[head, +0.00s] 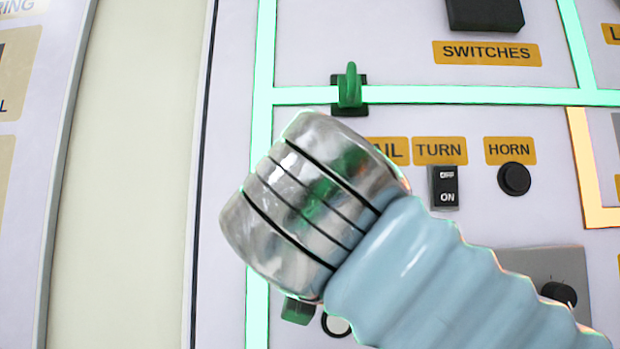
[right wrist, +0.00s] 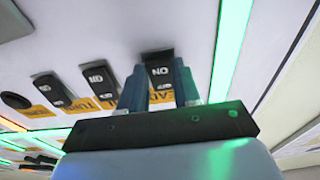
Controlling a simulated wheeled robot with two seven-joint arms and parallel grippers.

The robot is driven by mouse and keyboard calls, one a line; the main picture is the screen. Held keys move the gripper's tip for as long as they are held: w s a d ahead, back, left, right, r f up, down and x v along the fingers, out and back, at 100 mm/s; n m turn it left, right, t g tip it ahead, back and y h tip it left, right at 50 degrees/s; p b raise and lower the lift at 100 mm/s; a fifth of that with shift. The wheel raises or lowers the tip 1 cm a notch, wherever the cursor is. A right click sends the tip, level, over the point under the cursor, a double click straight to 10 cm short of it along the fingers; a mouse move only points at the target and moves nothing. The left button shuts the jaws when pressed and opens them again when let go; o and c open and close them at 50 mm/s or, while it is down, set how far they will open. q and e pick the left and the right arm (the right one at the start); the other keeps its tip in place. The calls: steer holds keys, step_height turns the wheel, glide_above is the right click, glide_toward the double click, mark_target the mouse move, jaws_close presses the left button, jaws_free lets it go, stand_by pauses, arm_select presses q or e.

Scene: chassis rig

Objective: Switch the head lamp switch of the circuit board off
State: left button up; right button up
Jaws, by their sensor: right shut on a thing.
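The head lamp switch (right wrist: 158,68) is a black rocker marked ON, at the upper middle of the right wrist view. My right gripper (right wrist: 159,84) has one finger on each side of it and is shut on it. The yellow label (right wrist: 163,98) below it shows partly between the fingers. The circuit board (head: 470,220) is a white panel with green strips in the head view. There my right arm hides the head lamp switch and the gripper. My left gripper is not in view.
The tail switch (right wrist: 100,80) and turn switch (right wrist: 47,86) stand beside the gripper. The turn switch also shows in the head view (head: 444,188), near the round horn button (head: 514,179). A green toggle (head: 350,88) sticks out above my arm.

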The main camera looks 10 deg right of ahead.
steer(key=shift+r+g, duration=0.15)
steer(key=shift+g, duration=0.25)
steer(key=o, duration=1.1)
steer(key=shift+c, duration=0.2)
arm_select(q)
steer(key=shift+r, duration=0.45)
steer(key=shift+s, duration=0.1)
